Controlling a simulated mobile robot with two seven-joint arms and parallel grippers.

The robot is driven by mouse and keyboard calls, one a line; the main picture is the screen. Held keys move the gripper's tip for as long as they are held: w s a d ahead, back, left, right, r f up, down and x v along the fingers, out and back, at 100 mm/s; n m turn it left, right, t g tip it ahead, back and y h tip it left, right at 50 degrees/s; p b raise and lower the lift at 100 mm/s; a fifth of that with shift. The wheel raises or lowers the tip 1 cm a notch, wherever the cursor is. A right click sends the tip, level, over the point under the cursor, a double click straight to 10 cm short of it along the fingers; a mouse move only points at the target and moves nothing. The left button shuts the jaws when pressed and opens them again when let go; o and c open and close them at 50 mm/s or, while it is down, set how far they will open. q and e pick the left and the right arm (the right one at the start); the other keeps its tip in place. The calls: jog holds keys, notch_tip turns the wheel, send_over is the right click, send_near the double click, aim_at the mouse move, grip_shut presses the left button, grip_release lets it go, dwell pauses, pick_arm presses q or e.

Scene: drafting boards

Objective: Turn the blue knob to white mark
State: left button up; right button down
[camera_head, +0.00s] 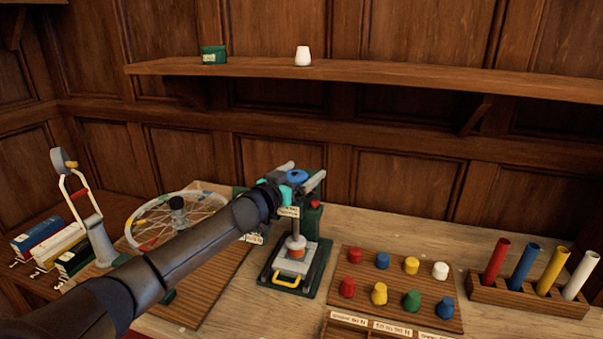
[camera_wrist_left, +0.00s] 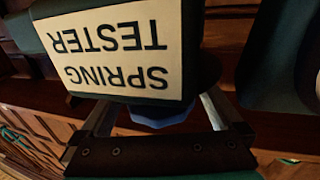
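The blue knob (camera_head: 297,176) sits at the top of the green spring tester (camera_head: 317,244). My left gripper (camera_head: 301,173) reaches it from the left, with one finger on the far side of the knob and one on the near right side. In the left wrist view the blue knob (camera_wrist_left: 160,117) shows partly, between the two spread grey fingers (camera_wrist_left: 160,112), with gaps beside it. The tester's white label (camera_wrist_left: 118,48) reads "SPRING TESTER" upside down there and hides part of the knob. I cannot make out a white mark. My right gripper is not in view.
A board with several coloured pegs (camera_head: 395,290) lies right of the tester. A rack of coloured tubes (camera_head: 527,298) stands further right. A spoked wheel (camera_head: 178,222) and binders (camera_head: 50,240) are left. The shelf (camera_head: 400,75) runs above, behind.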

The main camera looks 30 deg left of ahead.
pick_arm(q)
jog(key=c, duration=1.2)
